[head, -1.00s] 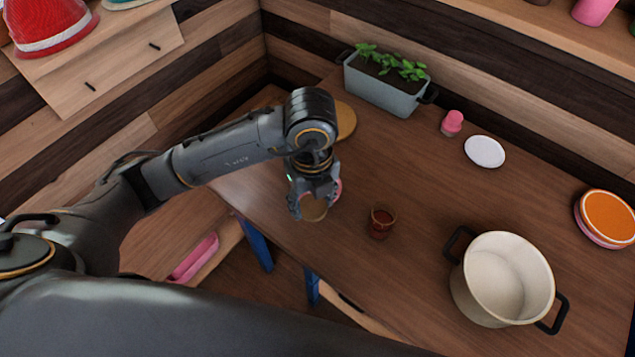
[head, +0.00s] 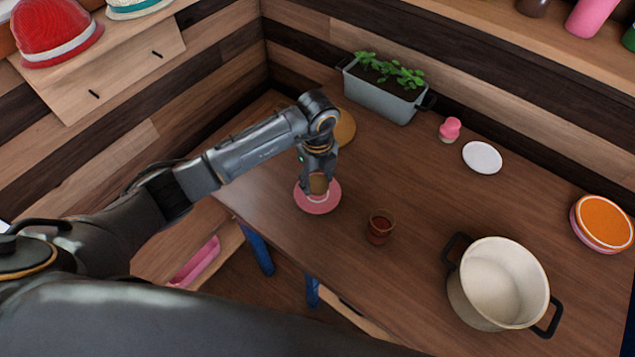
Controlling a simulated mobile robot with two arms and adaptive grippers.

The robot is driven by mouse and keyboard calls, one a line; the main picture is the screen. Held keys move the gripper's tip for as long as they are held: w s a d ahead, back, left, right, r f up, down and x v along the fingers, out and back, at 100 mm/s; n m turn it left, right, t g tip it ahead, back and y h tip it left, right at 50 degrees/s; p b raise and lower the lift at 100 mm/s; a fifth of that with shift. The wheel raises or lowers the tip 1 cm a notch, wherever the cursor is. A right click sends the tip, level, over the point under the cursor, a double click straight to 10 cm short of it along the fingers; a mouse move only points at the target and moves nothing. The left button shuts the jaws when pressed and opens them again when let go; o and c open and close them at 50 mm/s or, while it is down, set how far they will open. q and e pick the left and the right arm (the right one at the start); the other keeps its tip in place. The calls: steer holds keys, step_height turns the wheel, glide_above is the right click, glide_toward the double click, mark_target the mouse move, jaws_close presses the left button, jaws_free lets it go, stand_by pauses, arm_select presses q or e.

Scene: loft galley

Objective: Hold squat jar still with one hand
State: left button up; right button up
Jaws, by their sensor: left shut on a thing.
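My left gripper (head: 319,176) is shut on a small tan-topped round thing (head: 318,184), which I take to be the squat jar. The fingers hide much of its sides. It is over a pink saucer-like disc (head: 318,205) on the wooden table; I cannot tell whether it touches the disc. A small dark red cup or jar with a tan rim (head: 380,227) stands apart to the right, nothing holding it. My right gripper is not in view.
A large cream pot (head: 498,282) with dark handles stands at the front right. A planter (head: 380,95), a pink-topped shaker (head: 450,130), a white plate (head: 482,157) and stacked orange and pink plates (head: 605,222) line the back. A round tan board (head: 343,127) lies behind my arm.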

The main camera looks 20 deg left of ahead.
mark_target(318, 180)
arm_select(q)
steer(key=shift+w+f, duration=0.2)
steer(key=shift+f, duration=0.05)
step_height(318, 180, down, 4)
steer(key=shift+w+a+r, duration=0.1)
steer(key=shift+w+r, duration=0.05)
steer(key=shift+r, duration=0.1)
steer(key=shift+f, duration=0.2)
steer(key=o, duration=1.3)
steer(key=shift+c, duration=0.2)
